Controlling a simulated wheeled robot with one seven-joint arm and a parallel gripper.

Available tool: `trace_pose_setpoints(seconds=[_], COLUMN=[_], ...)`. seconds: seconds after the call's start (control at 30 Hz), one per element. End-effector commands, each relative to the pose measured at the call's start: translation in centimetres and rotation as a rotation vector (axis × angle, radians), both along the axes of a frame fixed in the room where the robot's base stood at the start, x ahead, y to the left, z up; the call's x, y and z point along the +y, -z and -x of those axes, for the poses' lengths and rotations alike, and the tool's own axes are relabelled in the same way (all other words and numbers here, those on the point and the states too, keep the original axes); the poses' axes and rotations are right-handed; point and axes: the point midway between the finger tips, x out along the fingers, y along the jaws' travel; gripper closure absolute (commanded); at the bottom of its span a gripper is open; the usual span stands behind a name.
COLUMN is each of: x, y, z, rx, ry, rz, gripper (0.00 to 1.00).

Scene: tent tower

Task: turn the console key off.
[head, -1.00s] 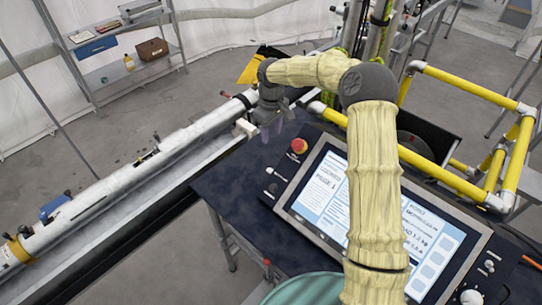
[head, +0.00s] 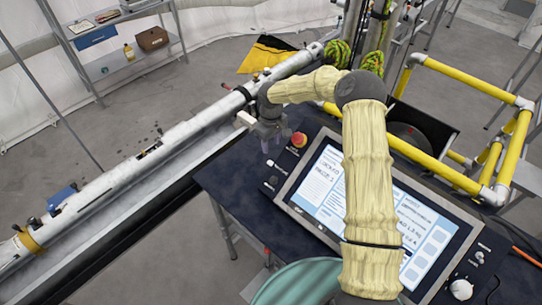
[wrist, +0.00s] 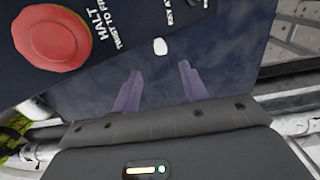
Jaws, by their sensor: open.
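The console (head: 385,205) lies on a dark table, its lit screen facing up. A small pale knob (head: 270,163) is at its left edge, below the red halt button (head: 299,139). In the wrist view the pale knob (wrist: 160,46) sits beside lettering that starts "KEY A", so it appears to be the key; I cannot tell its turned position. My gripper (head: 268,143) is just above it in the head view. In the wrist view my gripper (wrist: 157,78) is open and empty, its purple fingers apart, with the knob ahead of the gap, not visibly touched.
The red halt button (wrist: 52,38) is close by in the wrist view. A long white tube (head: 130,165) on a rail runs along the left. Yellow railing (head: 470,85) stands behind the console. A teal round thing (head: 300,285) is at the front. Dark tabletop (head: 225,180) is bare left of the console.

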Motion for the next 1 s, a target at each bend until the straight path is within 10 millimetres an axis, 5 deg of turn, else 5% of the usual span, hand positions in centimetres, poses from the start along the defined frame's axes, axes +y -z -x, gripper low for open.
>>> trace_pose_setpoints(seconds=[0.6, 1.0], x=[0.0, 0.0], y=[8.3, 9.3], z=[0.0, 0.0], rx=[0.001, -0.001], ry=[0.000, 0.000], rz=[-0.001, -0.001], gripper=[0.57, 0.57])
